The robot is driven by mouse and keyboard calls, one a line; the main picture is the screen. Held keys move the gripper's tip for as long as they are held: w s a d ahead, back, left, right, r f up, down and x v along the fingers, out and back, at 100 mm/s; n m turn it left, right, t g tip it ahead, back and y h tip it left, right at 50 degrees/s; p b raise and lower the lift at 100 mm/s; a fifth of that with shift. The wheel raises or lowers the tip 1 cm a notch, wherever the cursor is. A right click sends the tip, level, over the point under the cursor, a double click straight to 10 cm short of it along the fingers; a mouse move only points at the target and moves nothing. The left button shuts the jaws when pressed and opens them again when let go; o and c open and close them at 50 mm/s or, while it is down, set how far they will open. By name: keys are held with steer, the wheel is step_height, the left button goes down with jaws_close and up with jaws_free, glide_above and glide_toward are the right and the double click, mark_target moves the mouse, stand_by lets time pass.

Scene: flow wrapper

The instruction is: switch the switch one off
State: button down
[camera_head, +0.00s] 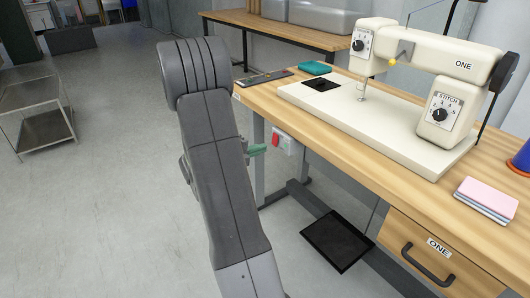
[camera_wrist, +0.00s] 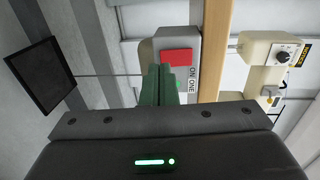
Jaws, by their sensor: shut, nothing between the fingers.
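The switch box marked ONE is a pale grey box (camera_wrist: 146,55) with a red button (camera_wrist: 177,57) on its face and a label reading "ON ONE" beside it. In the head view the box (camera_head: 290,147) with its red button (camera_head: 276,140) sits below the table's edge, near the table leg. My gripper (camera_head: 262,149) has green fingers, shut and empty, just left of the red button. In the wrist view the fingers (camera_wrist: 159,72) point at the box and overlap its lower part, partly hiding it. I cannot tell whether they touch it.
A wooden table (camera_head: 345,115) carries a cream sewing machine (camera_head: 400,125) marked ONE. A drawer (camera_head: 430,255) with a dark handle is under its front. A black pedal (camera_head: 337,241) is near the floor. A metal cart (camera_head: 40,110) stands at the left; the floor between is clear.

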steer(key=shift+b+x, duration=0.35)
steer(key=shift+x, duration=1)
steer(key=shift+w+d+h, duration=0.1)
steer(key=shift+d+h, duration=0.1)
steer(key=shift+h, duration=0.1)
steer(key=shift+a+p, duration=0.2)
steer(key=shift+p, duration=0.1)
steer(key=s+a+f+p, duration=0.2)
steer(key=s+a+p, duration=0.2)
steer(key=s+a, duration=0.4)
steer(key=shift+a, duration=1.45)
